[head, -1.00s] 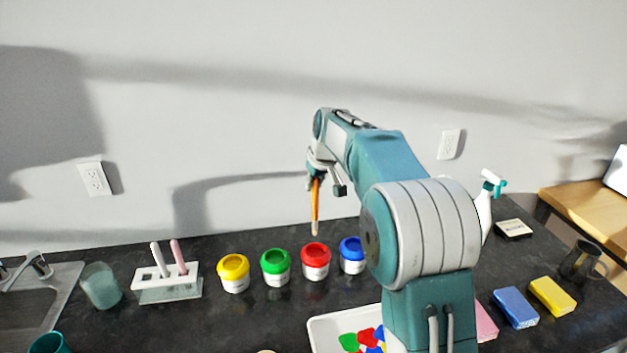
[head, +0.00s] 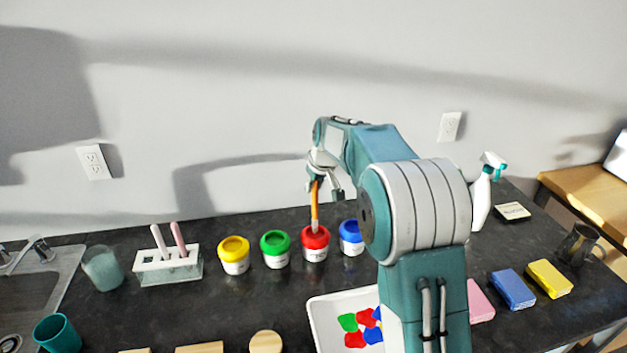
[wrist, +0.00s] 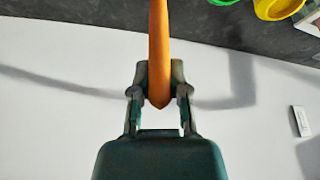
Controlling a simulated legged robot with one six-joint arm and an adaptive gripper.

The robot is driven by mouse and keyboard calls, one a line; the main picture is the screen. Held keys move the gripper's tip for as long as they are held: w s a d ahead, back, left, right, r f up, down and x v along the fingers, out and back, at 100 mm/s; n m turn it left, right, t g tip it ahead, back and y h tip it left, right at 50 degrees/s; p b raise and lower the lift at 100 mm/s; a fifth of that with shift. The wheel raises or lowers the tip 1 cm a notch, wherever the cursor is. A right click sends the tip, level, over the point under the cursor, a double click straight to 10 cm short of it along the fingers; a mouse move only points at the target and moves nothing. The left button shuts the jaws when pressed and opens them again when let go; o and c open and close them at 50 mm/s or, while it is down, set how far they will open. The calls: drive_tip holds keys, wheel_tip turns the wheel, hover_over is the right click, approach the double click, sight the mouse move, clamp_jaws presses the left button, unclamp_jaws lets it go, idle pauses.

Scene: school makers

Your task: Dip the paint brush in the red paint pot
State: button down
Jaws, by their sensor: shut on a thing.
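My gripper (head: 325,187) is shut on the orange handle of the paint brush (head: 314,205). The brush hangs upright, tip down. In the wrist view the brush handle (wrist: 159,45) is between the fingers of my gripper (wrist: 159,88). The red paint pot (head: 315,246) stands on the dark counter, directly below the brush. The brush tip overlaps the pot's opening in the head view; how deep it is inside cannot be told.
The green pot (head: 275,252) and yellow pot (head: 234,257) stand left of the red pot, the blue pot (head: 351,240) right. A white brush stand (head: 168,268) is further left. A white palette (head: 322,318) with paint blobs lies in front. A spray bottle (head: 482,197) stands right.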

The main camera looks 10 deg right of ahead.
sight(314, 203)
drive_tip(key=shift+f, duration=2.95)
drive_tip(key=shift+r, duration=5.45)
